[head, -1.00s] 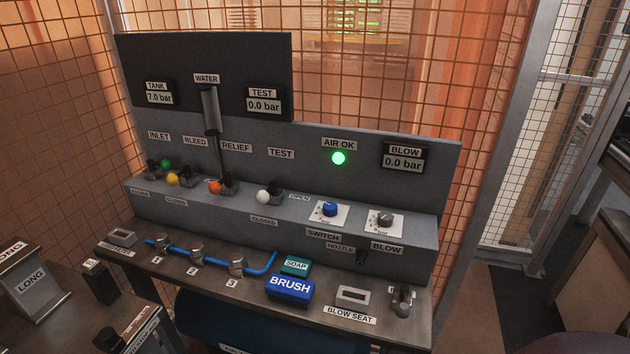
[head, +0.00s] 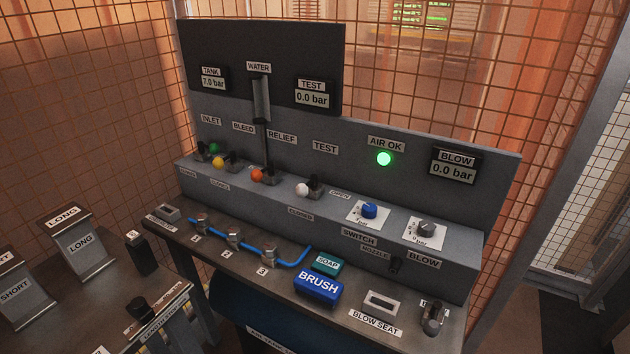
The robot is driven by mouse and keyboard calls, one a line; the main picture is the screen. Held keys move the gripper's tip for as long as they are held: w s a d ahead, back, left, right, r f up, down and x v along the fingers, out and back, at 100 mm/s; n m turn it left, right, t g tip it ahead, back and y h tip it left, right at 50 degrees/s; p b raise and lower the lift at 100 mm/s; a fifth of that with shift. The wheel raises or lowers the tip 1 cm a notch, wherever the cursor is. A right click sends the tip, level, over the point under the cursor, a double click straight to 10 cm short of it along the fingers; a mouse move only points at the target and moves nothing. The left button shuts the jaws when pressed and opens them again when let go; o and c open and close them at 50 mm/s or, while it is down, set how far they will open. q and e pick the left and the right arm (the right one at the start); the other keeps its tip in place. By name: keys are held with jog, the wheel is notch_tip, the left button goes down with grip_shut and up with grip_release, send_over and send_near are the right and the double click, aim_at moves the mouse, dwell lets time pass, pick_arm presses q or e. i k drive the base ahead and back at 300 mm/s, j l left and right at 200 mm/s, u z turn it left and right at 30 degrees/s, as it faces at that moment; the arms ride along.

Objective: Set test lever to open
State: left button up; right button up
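The test lever has a white knob (head: 302,189) and stands on the console ledge below the TEST label (head: 325,147). Its knob points to the left, on the side of the CLOSED label (head: 300,214). The OPEN label (head: 340,193) is to the right of its base. The TEST gauge (head: 312,96) reads 0.0 bar and the TANK gauge (head: 213,80) reads 7.0 bar. Neither of my grippers shows in the head view.
Levers with green (head: 214,148), yellow (head: 218,162) and orange (head: 257,175) knobs stand left of the test lever. A blue dial (head: 369,210) is on its right. A BRUSH block (head: 319,286) and blue tubing (head: 292,263) lie on the bench in front. Wire mesh stands behind.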

aim_at(301, 190)
jog(key=k+j+z, duration=0.1)
jog(key=j+z, duration=0.2)
jog(key=z, duration=0.2)
jog(key=k+j+z, duration=0.1)
jog(key=j+z, duration=0.15)
jog(key=z, duration=0.2)
jog(key=k+j+z, duration=0.15)
jog(key=z, duration=0.35)
